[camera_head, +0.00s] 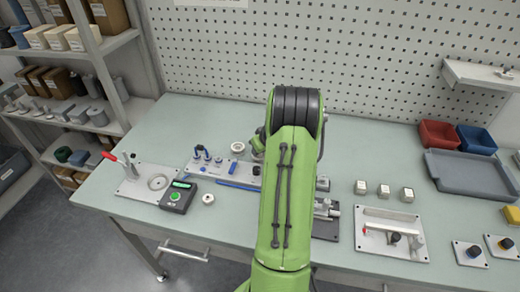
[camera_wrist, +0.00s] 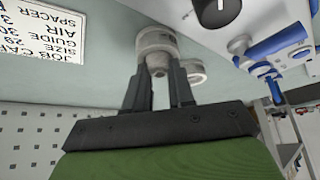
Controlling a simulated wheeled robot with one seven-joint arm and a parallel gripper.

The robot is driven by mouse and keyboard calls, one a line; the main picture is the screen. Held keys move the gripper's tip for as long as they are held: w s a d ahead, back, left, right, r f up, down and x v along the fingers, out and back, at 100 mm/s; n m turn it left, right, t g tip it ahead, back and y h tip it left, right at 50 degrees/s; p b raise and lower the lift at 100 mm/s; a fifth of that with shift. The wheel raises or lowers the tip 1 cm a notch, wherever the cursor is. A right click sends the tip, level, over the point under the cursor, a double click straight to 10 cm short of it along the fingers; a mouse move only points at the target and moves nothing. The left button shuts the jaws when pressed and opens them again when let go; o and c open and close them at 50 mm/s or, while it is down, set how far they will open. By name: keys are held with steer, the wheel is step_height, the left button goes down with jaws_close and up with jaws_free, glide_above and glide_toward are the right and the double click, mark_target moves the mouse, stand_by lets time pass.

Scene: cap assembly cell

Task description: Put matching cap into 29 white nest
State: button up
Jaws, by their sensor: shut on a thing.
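In the wrist view my gripper (camera_wrist: 160,72) is shut on a pale beige-white round cap (camera_wrist: 156,40), which sits between the fingertips. A second pale round piece (camera_wrist: 193,72) shows just behind the right finger; I cannot tell whether they touch. In the head view my green arm hides the gripper and the held cap. A white ring-shaped piece (camera_head: 237,147) lies at the back of the bench, and another (camera_head: 208,198) lies near the front.
A fixture plate with blue parts (camera_head: 215,168) lies left of my arm. A red-handled clamp plate (camera_head: 145,184) and a green-button box (camera_head: 177,197) stand further left. Several blocks, a clamp plate (camera_head: 390,242) and a grey tray (camera_head: 475,173) are right. A job card (camera_wrist: 42,30) shows in the wrist view.

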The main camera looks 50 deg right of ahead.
steer(key=shift+f, duration=0.1)
steer(key=o, duration=0.7)
steer(key=shift+o, duration=0.5)
steer(key=p+v, duration=0.1)
steer(key=v, duration=1.5)
steer(key=shift+p, duration=0.4)
steer(key=shift+w, duration=0.1)
steer(key=shift+a, duration=0.1)
